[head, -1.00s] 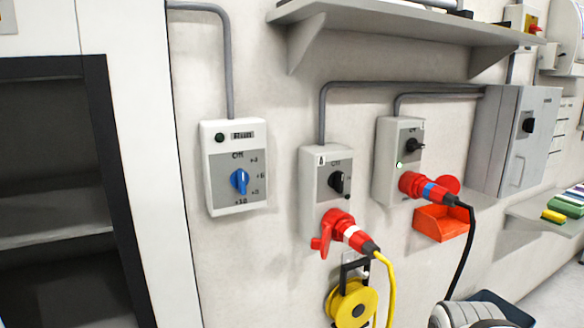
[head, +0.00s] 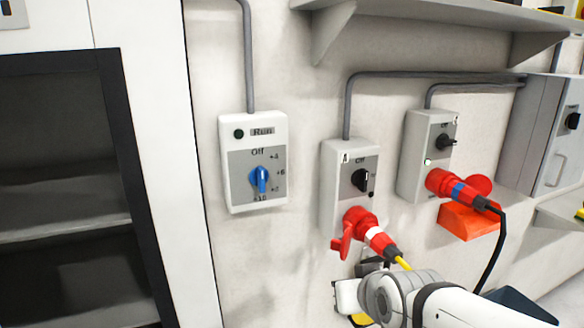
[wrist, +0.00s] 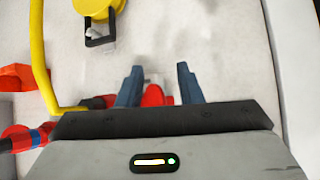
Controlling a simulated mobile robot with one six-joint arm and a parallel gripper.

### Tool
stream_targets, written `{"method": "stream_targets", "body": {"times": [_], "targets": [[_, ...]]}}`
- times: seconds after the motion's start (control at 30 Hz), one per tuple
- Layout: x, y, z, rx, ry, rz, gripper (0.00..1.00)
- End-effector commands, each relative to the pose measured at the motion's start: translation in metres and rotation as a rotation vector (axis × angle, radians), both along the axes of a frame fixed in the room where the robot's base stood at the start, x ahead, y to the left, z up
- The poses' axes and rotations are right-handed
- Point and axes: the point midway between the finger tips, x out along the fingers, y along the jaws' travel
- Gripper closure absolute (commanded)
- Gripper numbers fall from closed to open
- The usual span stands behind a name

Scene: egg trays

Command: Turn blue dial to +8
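The blue dial (head: 262,180) sits on the grey face of a white wall box (head: 254,116), marked "Off" at the top, with small numbers around the right and lower side. Its handle looks roughly upright; which mark it points to I cannot tell surely. My gripper (wrist: 159,72) shows two dark blue fingers apart in the wrist view, with nothing held between them. In the head view my arm reaches in at the lower right, its end below and right of the dial, well apart from it. The dial is not in the wrist view.
Right of the dial box, a second switch box (head: 335,150) carries a red plug (head: 365,228) with a yellow cable. A third box (head: 415,135) has a red plug and black cable. A yellow reel (wrist: 97,8) shows in the wrist view. The wall below the dial is clear.

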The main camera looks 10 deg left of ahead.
Motion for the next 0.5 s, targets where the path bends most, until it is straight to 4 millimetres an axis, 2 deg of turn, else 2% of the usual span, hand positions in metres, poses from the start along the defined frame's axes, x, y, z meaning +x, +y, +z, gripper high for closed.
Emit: {"method": "stream_targets", "body": {"times": [0.03,0.1,0.2,0.33,0.5], "targets": [[0.008,0.027,0.028,0.033,-0.094,0.053,0.67],[0.017,0.057,0.059,0.085,-0.227,0.103,0.67],[0.02,0.092,0.099,0.153,-0.391,0.151,0.67],[0.016,0.123,0.138,0.229,-0.545,0.189,0.67],[0.012,0.138,0.162,0.28,-0.642,0.204,0.67]]}}
